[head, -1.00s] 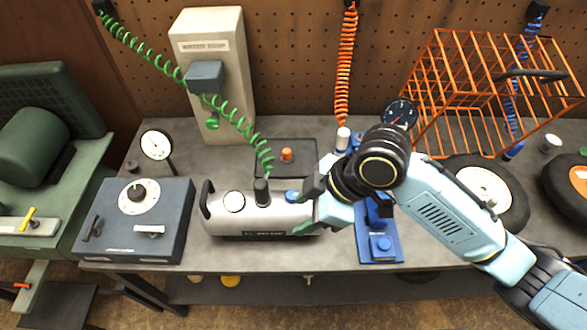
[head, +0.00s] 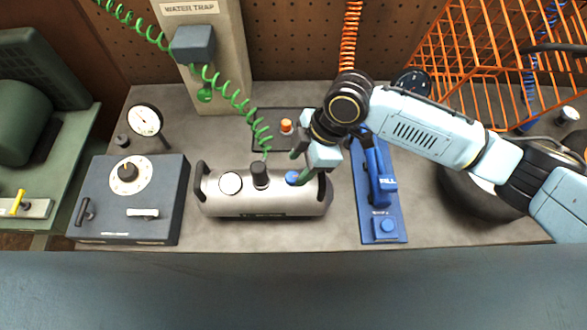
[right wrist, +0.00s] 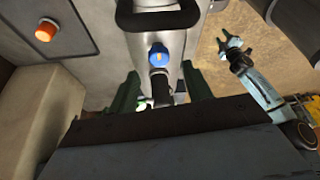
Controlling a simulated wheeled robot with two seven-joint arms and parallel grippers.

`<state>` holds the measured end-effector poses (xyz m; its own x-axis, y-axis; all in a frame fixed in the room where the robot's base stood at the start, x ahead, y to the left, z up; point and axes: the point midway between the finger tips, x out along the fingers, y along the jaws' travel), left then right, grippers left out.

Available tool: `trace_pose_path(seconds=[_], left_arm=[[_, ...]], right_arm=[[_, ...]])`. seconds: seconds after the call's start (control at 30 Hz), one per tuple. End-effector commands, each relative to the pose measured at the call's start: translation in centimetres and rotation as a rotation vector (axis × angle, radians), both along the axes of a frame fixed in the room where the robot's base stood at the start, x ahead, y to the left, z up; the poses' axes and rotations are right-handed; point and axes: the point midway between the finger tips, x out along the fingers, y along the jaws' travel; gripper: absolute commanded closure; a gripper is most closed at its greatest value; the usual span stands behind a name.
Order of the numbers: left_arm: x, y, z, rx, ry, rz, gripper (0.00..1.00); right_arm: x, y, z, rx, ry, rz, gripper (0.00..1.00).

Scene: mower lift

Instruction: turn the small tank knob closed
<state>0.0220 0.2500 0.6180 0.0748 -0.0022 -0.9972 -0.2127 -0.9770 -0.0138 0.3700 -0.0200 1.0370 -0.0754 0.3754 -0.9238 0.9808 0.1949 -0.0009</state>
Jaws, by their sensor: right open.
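The silver tank (head: 232,205) lies on the grey bench with a hose fitting on top. The small blue tank knob (head: 293,177) is on top near its right end. In the right wrist view the knob (right wrist: 159,57) shows a yellow mark; I cannot tell its turn angle. My right gripper (head: 301,164) is open by the knob, coming from the right and above. In the right wrist view its green fingers (right wrist: 160,92) stand apart on either side, with the knob beyond the gap, not gripped. My left gripper (right wrist: 234,48) appears open and empty off to the side there.
A grey box with a dial (head: 128,178) stands left of the tank, a gauge (head: 145,121) behind it. A panel with an orange button (head: 286,126) lies behind the tank. A blue fill station (head: 382,195) is to the right. A green coiled hose (head: 245,108) reaches the tank.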

Motion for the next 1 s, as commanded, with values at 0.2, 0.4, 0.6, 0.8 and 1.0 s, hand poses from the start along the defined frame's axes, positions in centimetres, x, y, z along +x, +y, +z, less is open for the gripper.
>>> trace_pose_path(seconds=[0.2,0.4,0.6,0.8,1.0], left_arm=[[1.5,-0.1,0.2,-0.002,-0.025,-0.001,0.63],[1.7,-0.1,0.3,-0.003,-0.027,-0.001,0.63],[1.4,-0.1,0.3,-0.002,-0.023,-0.001,0.63],[1.1,0.0,0.2,-0.002,-0.017,-0.001,0.63],[1.0,0.0,0.2,-0.001,-0.015,-0.001,0.63]], right_arm=[[-0.2,1.2,-2.9,0.000,0.000,-0.001,0.51],[-0.3,1.5,-3.8,-0.001,0.000,0.000,0.51],[-0.3,1.5,-3.8,-0.001,-0.001,0.000,0.51],[-0.3,1.5,-3.8,-0.001,-0.001,0.000,0.73],[-0.3,1.5,-3.8,-0.001,-0.001,0.000,0.95]])
